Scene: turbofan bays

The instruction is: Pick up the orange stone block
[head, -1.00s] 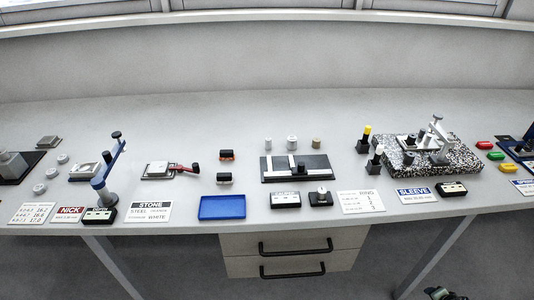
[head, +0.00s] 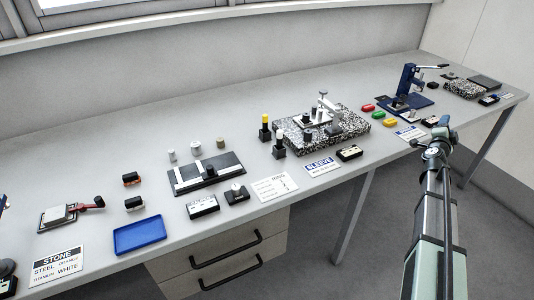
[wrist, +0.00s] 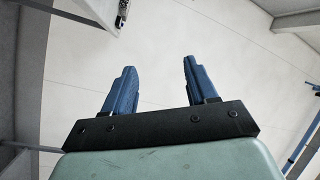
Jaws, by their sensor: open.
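The orange stone block (head: 131,179) is a small dark block with an orange band low on its side. It lies on the bench in the head view, left of centre, behind the blue tray. A similar dark block with a pale band (head: 135,203) lies just in front of it. My gripper (wrist: 158,68) shows in the wrist view with its two blue fingers apart and nothing between them. In the head view my arm rises at the right, far from the block. The wrist view shows pale surfaces and no block.
The blue tray (head: 139,235) sits at the bench's front edge, beside the STONE sign (head: 57,265). A plate with a red handle (head: 62,215) lies left of the blocks. A black fixture (head: 206,173) and several small cylinders stand to their right. Bare bench lies behind the blocks.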

